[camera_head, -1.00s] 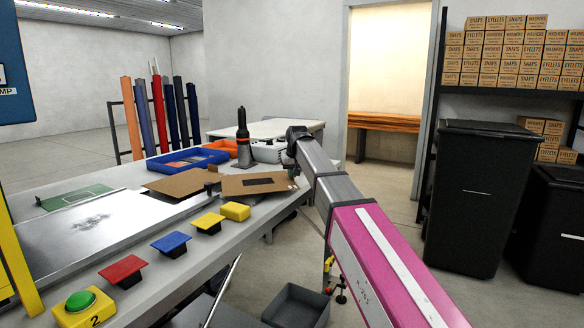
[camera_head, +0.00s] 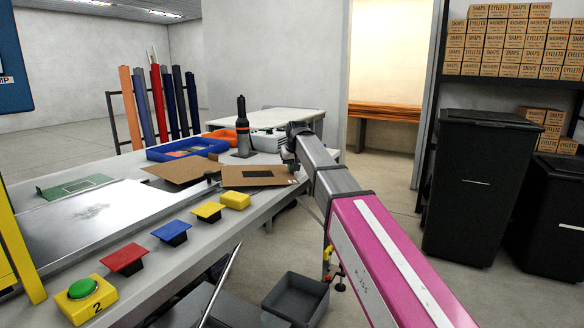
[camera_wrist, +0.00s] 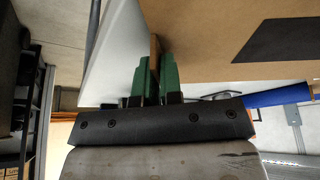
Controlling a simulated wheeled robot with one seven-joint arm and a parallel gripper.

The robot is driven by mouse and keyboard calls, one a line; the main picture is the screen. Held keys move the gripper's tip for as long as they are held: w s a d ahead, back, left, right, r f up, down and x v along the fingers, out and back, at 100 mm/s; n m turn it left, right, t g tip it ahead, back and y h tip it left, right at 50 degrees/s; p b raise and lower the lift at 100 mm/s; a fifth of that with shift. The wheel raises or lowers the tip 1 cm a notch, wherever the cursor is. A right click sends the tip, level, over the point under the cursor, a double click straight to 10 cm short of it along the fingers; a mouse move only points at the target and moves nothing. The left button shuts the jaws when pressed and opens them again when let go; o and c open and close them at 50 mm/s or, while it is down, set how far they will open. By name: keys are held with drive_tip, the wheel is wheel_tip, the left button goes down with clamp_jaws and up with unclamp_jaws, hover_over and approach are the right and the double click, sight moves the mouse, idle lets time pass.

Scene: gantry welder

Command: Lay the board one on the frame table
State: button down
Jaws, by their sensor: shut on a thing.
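A thin brown board with a dark rectangle (camera_head: 235,171) is over the right end of the long grey workbench (camera_head: 205,232). My gripper (camera_wrist: 155,80), with green fingers, is shut on the edge of this board; its face (camera_wrist: 210,40) fills the upper right of the wrist view. In the head view, my wrist hides the fingertips. A second brown piece (camera_head: 178,170) lies just left, partly overlapped in view. A flat silvery plate (camera_head: 110,207) covers the bench's left part, with a green panel (camera_head: 75,187) at its far edge. I cannot tell which surface is the frame table.
Red (camera_head: 123,258), blue (camera_head: 171,232) and yellow (camera_head: 209,210) pads line the bench's front edge, with a green button (camera_head: 82,289). A blue tray (camera_head: 187,150) and a dark upright tool (camera_head: 242,125) stand behind the board. A grey bin (camera_head: 297,297) is below.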

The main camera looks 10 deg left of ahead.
drive_tip(key=shift+f, duration=0.1)
drive_tip(key=c, duration=1.2)
unclamp_jaws()
